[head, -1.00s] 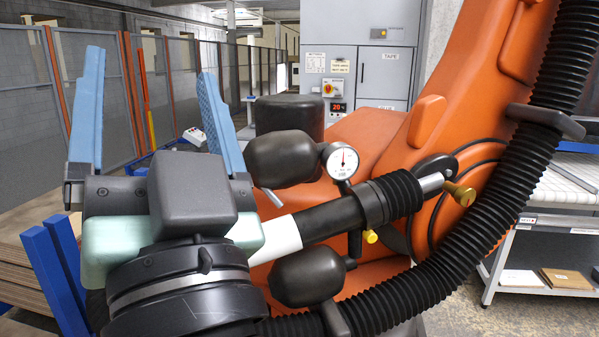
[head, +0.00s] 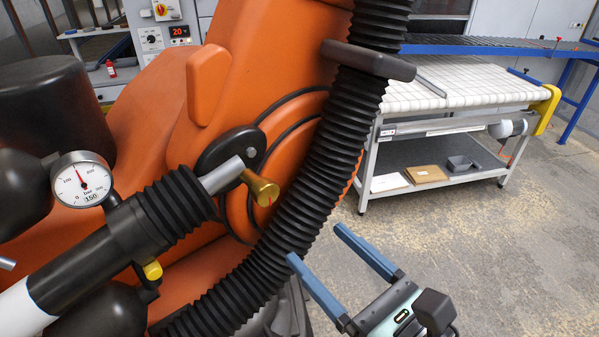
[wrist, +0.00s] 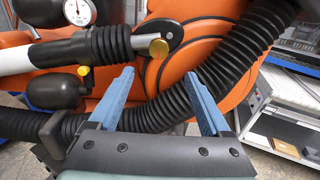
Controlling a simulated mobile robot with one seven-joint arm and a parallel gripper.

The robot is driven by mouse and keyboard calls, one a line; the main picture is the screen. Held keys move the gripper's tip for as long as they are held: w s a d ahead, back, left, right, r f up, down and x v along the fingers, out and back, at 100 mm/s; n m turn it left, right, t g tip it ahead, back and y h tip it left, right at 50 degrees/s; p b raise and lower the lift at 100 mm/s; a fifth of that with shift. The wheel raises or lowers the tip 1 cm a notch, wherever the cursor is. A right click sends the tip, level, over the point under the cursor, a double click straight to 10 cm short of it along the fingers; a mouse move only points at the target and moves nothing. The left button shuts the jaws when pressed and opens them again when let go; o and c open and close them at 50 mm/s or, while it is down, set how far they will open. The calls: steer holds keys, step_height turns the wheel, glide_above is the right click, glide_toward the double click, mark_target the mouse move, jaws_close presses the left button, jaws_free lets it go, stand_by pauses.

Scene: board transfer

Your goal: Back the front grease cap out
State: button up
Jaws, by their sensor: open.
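Two caps show on the orange machine's black-and-steel cylinder. A brass cap (head: 262,188) with a small red mark sticks out at the rod end, by the black pivot; it also shows in the wrist view (wrist: 158,48). A smaller yellow cap (head: 152,270) sits under the cylinder body; it also shows in the wrist view (wrist: 84,71). Both are seated. My gripper (head: 317,245) is open and empty at the lower right of the head view, apart from both caps. In the wrist view, the brass cap appears just beyond the gap between the blue fingertips (wrist: 159,74).
A thick black corrugated hose (head: 330,160) runs down the orange arm, right of the brass cap. A pressure gauge (head: 82,180) and dark rounded bodies stand left. A white-topped roller bench (head: 460,84) stands at right. The floor (head: 480,220) before it is clear.

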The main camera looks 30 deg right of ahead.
mark_target(269, 198)
steer(key=w+p, duration=0.1)
steer(key=w, duration=0.3)
steer(key=w+a+p, duration=0.1)
steer(key=w, duration=0.3)
steer(key=w+a+p, duration=0.1)
steer(key=w, duration=0.3)
steer(key=shift+w, duration=0.3)
steer(key=shift+c, duration=0.2)
jaws_close()
